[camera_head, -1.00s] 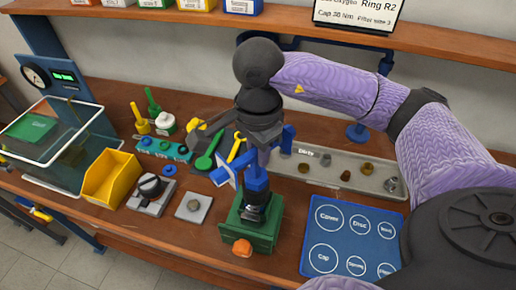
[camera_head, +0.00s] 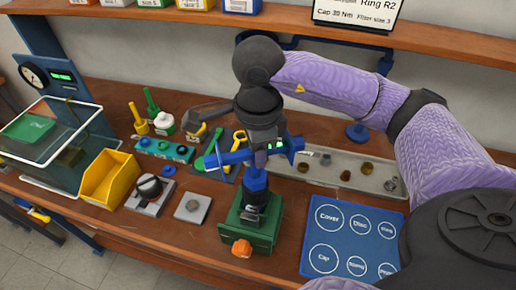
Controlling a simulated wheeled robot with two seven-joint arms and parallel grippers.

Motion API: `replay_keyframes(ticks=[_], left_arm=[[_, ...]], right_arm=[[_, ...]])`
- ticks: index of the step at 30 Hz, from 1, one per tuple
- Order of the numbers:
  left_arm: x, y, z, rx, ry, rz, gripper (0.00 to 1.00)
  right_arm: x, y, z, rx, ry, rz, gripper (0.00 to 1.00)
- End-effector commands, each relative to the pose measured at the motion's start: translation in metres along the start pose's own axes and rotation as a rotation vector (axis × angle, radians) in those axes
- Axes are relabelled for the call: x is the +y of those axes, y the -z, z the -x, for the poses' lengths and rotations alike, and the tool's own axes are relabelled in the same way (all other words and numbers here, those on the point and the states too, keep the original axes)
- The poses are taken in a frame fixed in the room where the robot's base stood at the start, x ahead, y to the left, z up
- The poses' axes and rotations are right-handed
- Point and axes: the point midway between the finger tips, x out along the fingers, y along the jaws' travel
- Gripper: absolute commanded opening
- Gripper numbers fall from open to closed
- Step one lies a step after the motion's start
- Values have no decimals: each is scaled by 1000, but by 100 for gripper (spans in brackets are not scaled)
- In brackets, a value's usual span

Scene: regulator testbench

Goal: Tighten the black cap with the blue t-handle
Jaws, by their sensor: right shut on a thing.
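The blue t-handle (camera_head: 256,180) stands upright, its shaft reaching down onto the black cap. Its crossbar lies roughly left to right in the picture, with a small green display near the right end. My right gripper (camera_head: 262,153) comes down from above and is shut on the t-handle at its top; the fingertips are partly hidden. The black cap (camera_head: 251,208) sits on the green block (camera_head: 262,239), under the shaft, and its top is mostly covered. My left gripper is out of view.
An orange knob (camera_head: 241,248) sticks out at the block's front. Left are a grey plate (camera_head: 193,222), a black-knobbed block (camera_head: 137,205) and a yellow bin (camera_head: 91,190). Right are a blue labelled mat (camera_head: 343,272) and a long tray of small parts (camera_head: 323,176).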

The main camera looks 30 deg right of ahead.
Motion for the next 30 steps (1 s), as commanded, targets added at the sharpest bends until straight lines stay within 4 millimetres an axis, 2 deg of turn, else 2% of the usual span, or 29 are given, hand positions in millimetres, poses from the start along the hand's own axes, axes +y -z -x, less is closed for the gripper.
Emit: replay_keyframes(ticks=[16,30], left_arm=[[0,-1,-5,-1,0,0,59],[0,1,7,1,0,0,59]], right_arm=[[0,0,0,-1,-1,55,0],[0,0,18,0,1,54,0]])
